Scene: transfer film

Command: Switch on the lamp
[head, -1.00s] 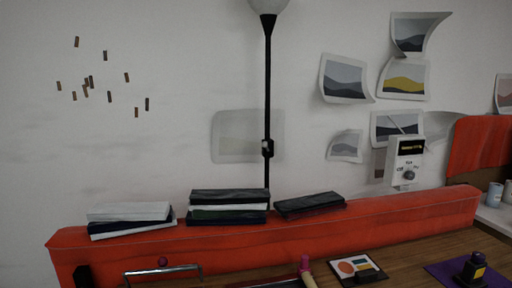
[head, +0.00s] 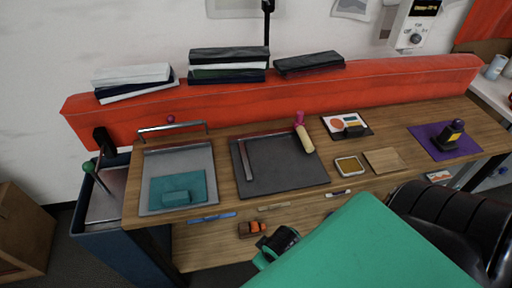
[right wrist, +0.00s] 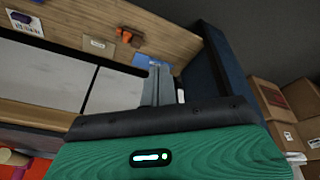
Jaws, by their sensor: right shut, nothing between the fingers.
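The lamp's thin black pole (head: 267,30) rises behind the table's back in the head view. A small black box (head: 268,6) on the pole shows at the top edge, and the lamp's shade is out of frame. A white control box (head: 412,28) with a round knob and a small lit display hangs on the wall at upper right. My right gripper (right wrist: 158,86) is shut and empty in the right wrist view. It is well away from the lamp. My left gripper is not in view.
An orange toy car (head: 251,229) sits on the lower shelf. Cartons (right wrist: 285,115) stand at right.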

